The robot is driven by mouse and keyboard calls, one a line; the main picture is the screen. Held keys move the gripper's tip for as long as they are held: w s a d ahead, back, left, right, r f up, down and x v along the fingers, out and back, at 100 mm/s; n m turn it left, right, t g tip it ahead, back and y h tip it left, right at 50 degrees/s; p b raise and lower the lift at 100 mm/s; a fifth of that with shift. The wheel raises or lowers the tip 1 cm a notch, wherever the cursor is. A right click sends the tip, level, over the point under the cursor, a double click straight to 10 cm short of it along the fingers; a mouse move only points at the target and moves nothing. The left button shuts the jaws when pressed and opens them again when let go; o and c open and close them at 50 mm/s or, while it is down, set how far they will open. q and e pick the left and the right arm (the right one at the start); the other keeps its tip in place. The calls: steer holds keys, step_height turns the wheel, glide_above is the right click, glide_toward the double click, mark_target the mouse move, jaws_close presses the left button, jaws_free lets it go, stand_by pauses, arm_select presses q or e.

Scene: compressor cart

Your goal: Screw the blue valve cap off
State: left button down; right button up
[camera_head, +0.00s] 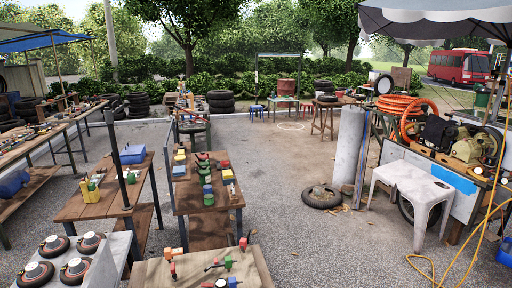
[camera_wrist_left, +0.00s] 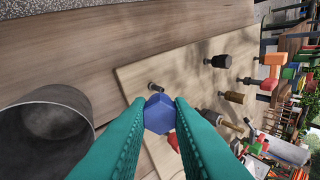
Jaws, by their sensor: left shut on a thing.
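The blue valve cap (camera_wrist_left: 160,114) is a faceted blue piece in the left wrist view. My left gripper (camera_wrist_left: 160,106) has its two teal fingers closed on it, one on each side. A small metal stem end (camera_wrist_left: 155,87) shows just beyond the cap. How the cap sits on its valve is hidden by the fingers. A pale wooden board (camera_wrist_left: 185,68) lies beneath. In the head view a small blue piece (camera_head: 232,281) shows at the bottom edge; I cannot tell if it is the same cap. Neither gripper shows in the head view.
In the left wrist view several dark and brown-handled fittings (camera_wrist_left: 232,96) stick up from the board, and a red piece (camera_wrist_left: 173,141) is close by the fingers. A dark hollow cylinder (camera_wrist_left: 45,135) is at left. In the head view a white stool (camera_head: 410,185) stands right on open gravel.

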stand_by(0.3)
arm_select(q)
steer(key=shift+r, duration=2.5)
